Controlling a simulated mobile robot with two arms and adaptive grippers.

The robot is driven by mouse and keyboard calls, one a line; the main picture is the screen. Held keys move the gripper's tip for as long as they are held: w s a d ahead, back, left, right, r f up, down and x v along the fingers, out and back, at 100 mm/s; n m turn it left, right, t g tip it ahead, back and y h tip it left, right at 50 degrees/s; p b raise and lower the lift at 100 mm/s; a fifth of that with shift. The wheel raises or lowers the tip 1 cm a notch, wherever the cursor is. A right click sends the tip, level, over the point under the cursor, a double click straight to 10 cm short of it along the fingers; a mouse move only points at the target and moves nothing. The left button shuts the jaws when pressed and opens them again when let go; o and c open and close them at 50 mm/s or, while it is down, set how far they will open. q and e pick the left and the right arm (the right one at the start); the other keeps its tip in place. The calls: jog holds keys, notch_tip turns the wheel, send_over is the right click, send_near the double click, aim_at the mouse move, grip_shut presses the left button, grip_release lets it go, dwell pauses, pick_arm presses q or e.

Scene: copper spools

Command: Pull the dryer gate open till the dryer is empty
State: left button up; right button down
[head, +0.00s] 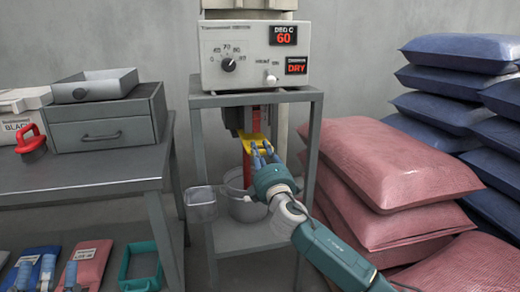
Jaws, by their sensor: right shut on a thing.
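The dryer (265,52) stands on a grey frame, with its panel reading 60 and DRY. Under it a yellow gate plate (243,142) sticks out toward me at the outlet. My right gripper (264,152) is shut on the front part of the yellow gate, its fingers covering some of it. Red shows above the gate and as a red vertical strip (247,172) below it; I cannot tell whether it is falling material. My left gripper is not in view.
Pink sacks (395,165) and blue sacks (455,80) are stacked at right, close to my arm. A grey table (90,172) at left holds a drawer box (108,120) and a red-handled tool (31,142).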

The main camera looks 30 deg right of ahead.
jog(key=c, duration=1.5)
grip_release()
jog(key=shift+f, duration=0.1)
jog(key=shift+c, duration=0.2)
jog(key=v, duration=1.2)
jog(key=shift+w+f, duration=0.1)
